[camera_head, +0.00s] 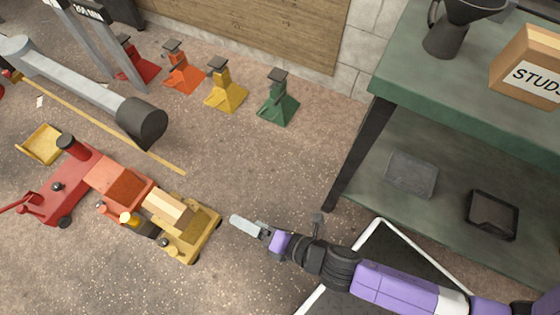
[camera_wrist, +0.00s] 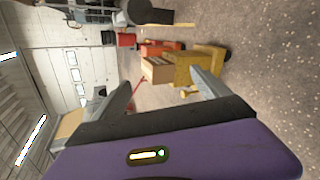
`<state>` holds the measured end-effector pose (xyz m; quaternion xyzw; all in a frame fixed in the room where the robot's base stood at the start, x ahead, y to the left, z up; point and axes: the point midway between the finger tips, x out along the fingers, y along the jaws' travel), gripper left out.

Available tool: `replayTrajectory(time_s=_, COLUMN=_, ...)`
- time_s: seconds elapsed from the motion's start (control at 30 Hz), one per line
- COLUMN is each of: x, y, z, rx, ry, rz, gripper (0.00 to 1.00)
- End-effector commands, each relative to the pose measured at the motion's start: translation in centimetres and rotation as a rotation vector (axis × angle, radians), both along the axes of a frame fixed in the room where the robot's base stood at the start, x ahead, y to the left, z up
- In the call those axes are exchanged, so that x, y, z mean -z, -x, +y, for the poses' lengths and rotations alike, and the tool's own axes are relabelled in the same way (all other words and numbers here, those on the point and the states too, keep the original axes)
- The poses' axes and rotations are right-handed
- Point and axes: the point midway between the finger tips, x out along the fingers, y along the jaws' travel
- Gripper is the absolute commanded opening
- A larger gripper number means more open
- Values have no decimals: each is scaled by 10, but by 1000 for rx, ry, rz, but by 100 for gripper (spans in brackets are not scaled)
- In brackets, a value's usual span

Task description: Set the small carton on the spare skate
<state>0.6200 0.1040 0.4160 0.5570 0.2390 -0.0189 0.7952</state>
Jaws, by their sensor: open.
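A small tan carton (camera_head: 168,207) with a pale strip along its top appears to rest on a yellow wheeled skate (camera_head: 195,236) on the floor. In the wrist view, which is turned sideways, the carton (camera_wrist: 157,70) sits against the yellow skate (camera_wrist: 200,66), between my fingers in the picture but beyond them. My gripper (camera_head: 240,226) is open and empty, to the right of the yellow skate and apart from it. Its two fingers (camera_wrist: 161,80) stand wide apart. I cannot tell which skate is the spare one.
A red wheeled unit (camera_head: 65,187) and an orange block (camera_head: 129,187) stand left of the carton. Several coloured stands (camera_head: 226,92) line the wall. A green bench (camera_head: 440,103) with a STUDS box (camera_head: 528,70) is at right. Open floor (camera_head: 235,160) lies behind the yellow skate.

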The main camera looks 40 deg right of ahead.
Motion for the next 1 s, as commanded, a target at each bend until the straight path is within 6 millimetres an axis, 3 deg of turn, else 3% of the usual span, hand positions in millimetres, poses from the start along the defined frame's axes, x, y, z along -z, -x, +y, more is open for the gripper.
replayTrajectory(time_s=0.03, x=-12, y=22, z=-15, rx=79, ry=-140, rz=35, gripper=85)
replayTrajectory(time_s=0.1, x=-33, y=47, z=-31, rx=194, ry=-360, rz=75, gripper=85)
replayTrajectory(time_s=0.3, x=-107, y=106, z=-68, rx=506, ry=-992, rz=143, gripper=85)
replayTrajectory(time_s=0.5, x=-180, y=141, z=-93, rx=727, ry=-1519, rz=146, gripper=85)
replayTrajectory(time_s=0.6, x=-203, y=148, z=-100, rx=781, ry=-1680, rz=138, gripper=85)
replayTrajectory(time_s=0.73, x=-216, y=152, z=-104, rx=813, ry=-1777, rz=132, gripper=85)
replayTrajectory(time_s=1.0, x=-217, y=152, z=-104, rx=815, ry=-1788, rz=133, gripper=85)
